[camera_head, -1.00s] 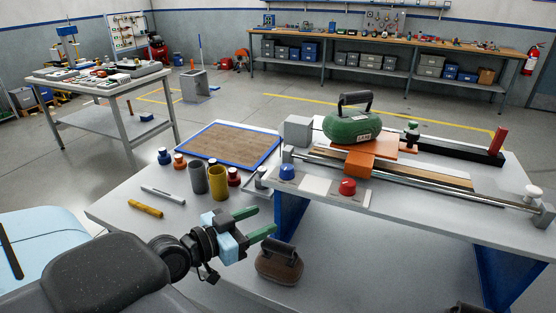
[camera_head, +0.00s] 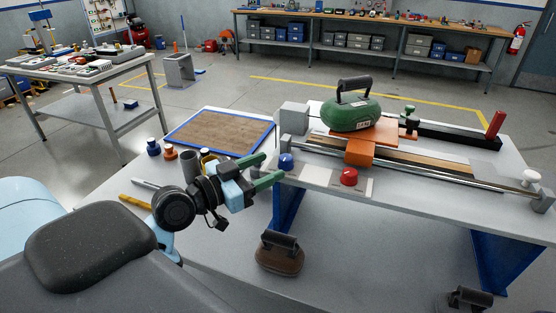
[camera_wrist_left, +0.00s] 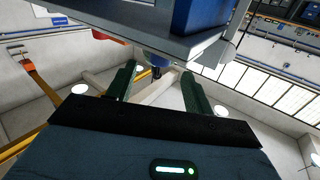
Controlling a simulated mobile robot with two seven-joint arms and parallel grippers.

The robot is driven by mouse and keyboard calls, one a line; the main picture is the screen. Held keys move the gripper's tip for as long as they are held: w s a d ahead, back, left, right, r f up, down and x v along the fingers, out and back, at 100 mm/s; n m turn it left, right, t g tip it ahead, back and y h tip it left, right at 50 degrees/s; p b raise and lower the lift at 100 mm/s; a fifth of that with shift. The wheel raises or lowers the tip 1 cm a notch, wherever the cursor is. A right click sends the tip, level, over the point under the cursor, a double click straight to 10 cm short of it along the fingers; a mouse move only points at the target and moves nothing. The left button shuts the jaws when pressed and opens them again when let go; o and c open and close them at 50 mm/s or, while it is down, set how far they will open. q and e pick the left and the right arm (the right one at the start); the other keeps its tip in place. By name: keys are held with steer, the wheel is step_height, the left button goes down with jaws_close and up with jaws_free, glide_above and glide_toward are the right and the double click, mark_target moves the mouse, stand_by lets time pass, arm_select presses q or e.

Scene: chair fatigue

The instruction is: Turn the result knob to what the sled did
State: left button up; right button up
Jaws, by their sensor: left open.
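A blue knob (camera_head: 286,161) and a red knob (camera_head: 348,177) stand on pale plates along the front edge of the sled bench (camera_head: 410,205). Which one is the result knob I cannot tell. My left gripper (camera_head: 272,168) is open, its green fingers pointing right at the blue knob, very close to it. In the left wrist view, which looks upside down, the blue knob (camera_wrist_left: 155,62) shows beyond and between the open fingers (camera_wrist_left: 158,80); contact is not clear. My right gripper is not in view.
Grey (camera_head: 189,168) and yellow cylinders stand behind my left wrist, near small blue and orange-red knobbed weights. A blue-rimmed wooden board (camera_head: 220,131) lies beyond. A brown handled weight (camera_head: 280,257) sits below the bench front. A red upright handle (camera_head: 495,125) stands far right.

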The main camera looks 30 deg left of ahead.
mark_target(280, 161)
arm_select(q)
steer(key=shift+p+x, duration=0.35)
steer(key=shift+x, duration=2)
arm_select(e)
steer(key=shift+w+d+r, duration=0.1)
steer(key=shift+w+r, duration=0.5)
